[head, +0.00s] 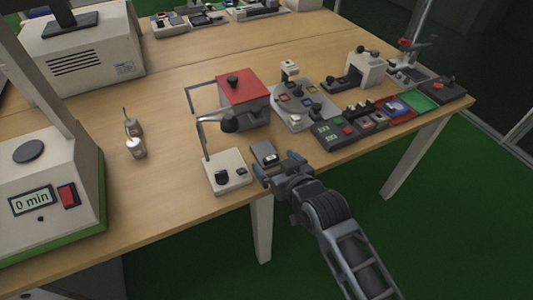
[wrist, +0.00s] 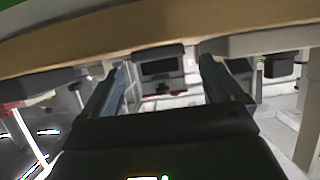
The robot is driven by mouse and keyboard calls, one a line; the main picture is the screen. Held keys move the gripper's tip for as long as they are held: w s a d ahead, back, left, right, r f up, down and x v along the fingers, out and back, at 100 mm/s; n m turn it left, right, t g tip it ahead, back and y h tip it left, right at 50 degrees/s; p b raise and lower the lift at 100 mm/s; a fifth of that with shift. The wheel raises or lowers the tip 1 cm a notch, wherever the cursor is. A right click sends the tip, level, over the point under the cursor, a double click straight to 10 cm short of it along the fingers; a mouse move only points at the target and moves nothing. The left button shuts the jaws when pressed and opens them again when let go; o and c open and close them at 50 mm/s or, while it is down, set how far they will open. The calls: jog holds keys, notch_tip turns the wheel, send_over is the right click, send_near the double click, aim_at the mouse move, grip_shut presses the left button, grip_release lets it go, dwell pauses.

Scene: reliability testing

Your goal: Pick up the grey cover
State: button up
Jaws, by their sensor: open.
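A small dark grey block-like piece (head: 265,153), which looks like the grey cover, sits near the table's front edge in the head view. My gripper (head: 276,164) is at that edge, just in front of it, with its two fingers apart and nothing visibly held. Contact with the fingers cannot be made out.
A white box with a lamp-like arm (head: 226,172) stands close left of my gripper. Behind is a grey box with a red top (head: 243,92). Button panels (head: 350,128) line the edge to the right.

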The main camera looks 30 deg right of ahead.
aim_at(266, 152)
jog(key=shift+x, duration=1.1)
jog(key=c, duration=1.1)
jog(key=shift+c, duration=0.2)
